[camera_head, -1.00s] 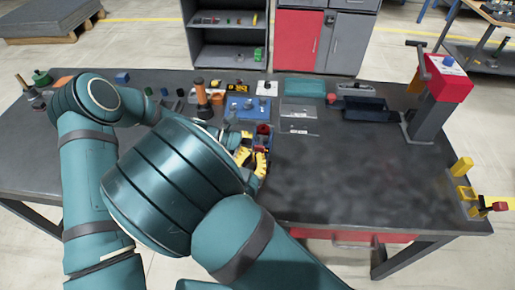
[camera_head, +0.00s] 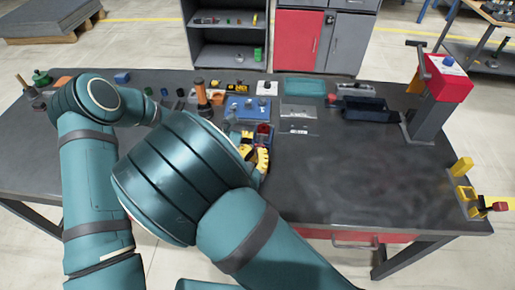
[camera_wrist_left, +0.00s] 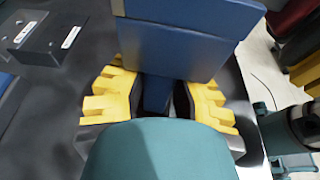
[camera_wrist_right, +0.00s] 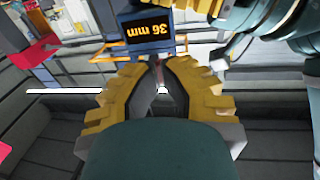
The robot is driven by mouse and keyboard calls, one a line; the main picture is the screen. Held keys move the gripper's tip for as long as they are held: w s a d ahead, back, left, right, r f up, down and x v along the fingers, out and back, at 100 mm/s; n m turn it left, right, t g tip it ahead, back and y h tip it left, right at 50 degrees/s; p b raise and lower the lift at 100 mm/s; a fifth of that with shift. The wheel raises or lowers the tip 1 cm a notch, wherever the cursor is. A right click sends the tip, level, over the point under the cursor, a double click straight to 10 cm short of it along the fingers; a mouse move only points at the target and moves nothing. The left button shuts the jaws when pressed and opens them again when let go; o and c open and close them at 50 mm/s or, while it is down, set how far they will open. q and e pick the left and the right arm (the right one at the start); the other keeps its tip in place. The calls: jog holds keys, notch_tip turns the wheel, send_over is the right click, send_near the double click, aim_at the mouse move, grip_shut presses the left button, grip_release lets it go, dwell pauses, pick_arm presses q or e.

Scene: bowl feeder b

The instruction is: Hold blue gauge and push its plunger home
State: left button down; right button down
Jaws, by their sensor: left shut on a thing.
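The blue gauge (camera_wrist_right: 128,42) shows in the right wrist view with a dark display reading "36 mm" upside down. Its blue body (camera_wrist_left: 178,45) fills the top of the left wrist view. My left gripper (camera_wrist_left: 158,92) is shut on a narrower blue part below that body. My right gripper (camera_wrist_right: 157,64) has its fingertips close together just below the gauge's display end, with a thin rod between or behind them. I cannot tell whether they touch the rod. In the head view my right gripper (camera_head: 255,158) is partly covered by my arm.
A blue fixture (camera_head: 240,103), grey labelled plates (camera_head: 298,127) and a dark tray (camera_head: 366,112) lie along the back of the table. A red-headed press (camera_head: 447,75) stands at the right.

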jog(key=s, duration=0.6)
jog(key=shift+a, duration=0.45)
dwell(0.4)
pick_arm(q)
jog(key=c, duration=0.7)
grip_release()
jog(key=shift+c, duration=0.2)
jog(key=w+f+v, duration=0.2)
jog(key=v, duration=1.7)
jog(key=shift+a, duration=0.5)
pick_arm(e)
jog(key=shift+f, duration=0.3)
